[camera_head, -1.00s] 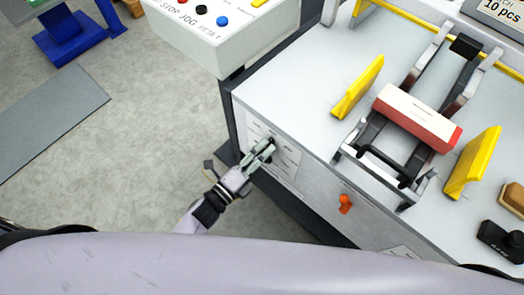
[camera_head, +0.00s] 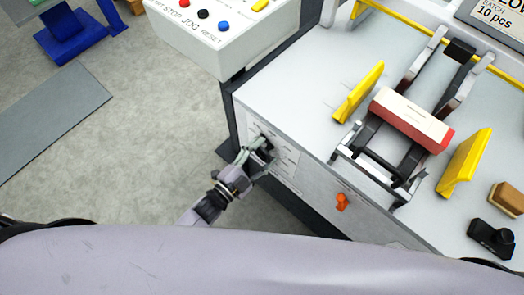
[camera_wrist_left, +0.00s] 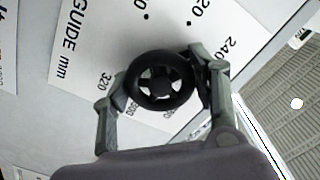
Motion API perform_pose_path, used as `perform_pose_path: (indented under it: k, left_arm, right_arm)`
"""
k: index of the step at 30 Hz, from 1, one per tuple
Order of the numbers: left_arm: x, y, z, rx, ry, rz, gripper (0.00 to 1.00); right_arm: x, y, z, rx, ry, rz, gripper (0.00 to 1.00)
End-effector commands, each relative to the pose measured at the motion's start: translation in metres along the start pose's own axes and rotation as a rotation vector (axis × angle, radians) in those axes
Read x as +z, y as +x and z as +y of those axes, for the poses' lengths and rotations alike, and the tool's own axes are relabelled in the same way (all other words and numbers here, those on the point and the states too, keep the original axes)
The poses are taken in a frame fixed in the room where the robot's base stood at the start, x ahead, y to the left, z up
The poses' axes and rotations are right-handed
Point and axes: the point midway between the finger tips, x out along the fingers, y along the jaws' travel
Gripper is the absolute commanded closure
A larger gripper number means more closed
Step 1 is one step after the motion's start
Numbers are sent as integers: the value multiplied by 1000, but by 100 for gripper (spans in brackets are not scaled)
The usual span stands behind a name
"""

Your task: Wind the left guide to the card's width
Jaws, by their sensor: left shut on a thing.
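My left gripper (camera_head: 258,151) is at the front face of the machine. In the left wrist view my left gripper (camera_wrist_left: 160,95) has its fingers shut on either side of a black spoked handwheel (camera_wrist_left: 161,81). The wheel sits on a white scale plate (camera_wrist_left: 100,40) marked "GUIDE mm", with numbers such as 320 and 240 around it. The wheel hides part of the scale; I cannot make out a set value. Two yellow guides stand on the machine top, one on the left (camera_head: 359,92) and one on the right (camera_head: 464,163). A red and white stack of cards (camera_head: 411,120) lies between them. My right gripper is not in view.
An orange knob (camera_head: 342,202) sticks out of the front face, right of the wheel. A control box (camera_head: 215,30) with buttons overhangs at the upper left. A black device (camera_head: 491,237) and a brown block (camera_head: 507,197) lie on the machine top.

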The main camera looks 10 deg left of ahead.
Motion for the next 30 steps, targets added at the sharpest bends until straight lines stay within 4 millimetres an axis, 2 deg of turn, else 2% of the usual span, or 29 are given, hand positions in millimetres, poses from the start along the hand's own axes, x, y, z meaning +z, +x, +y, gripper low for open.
perform_pose_path:
  k: [12,30]
  left_arm:
    - [0,0,0,1,-396,-1,73]
    - [0,-1,2,2,-966,-3,73]
  right_arm:
    - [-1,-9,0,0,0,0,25]
    - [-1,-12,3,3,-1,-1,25]
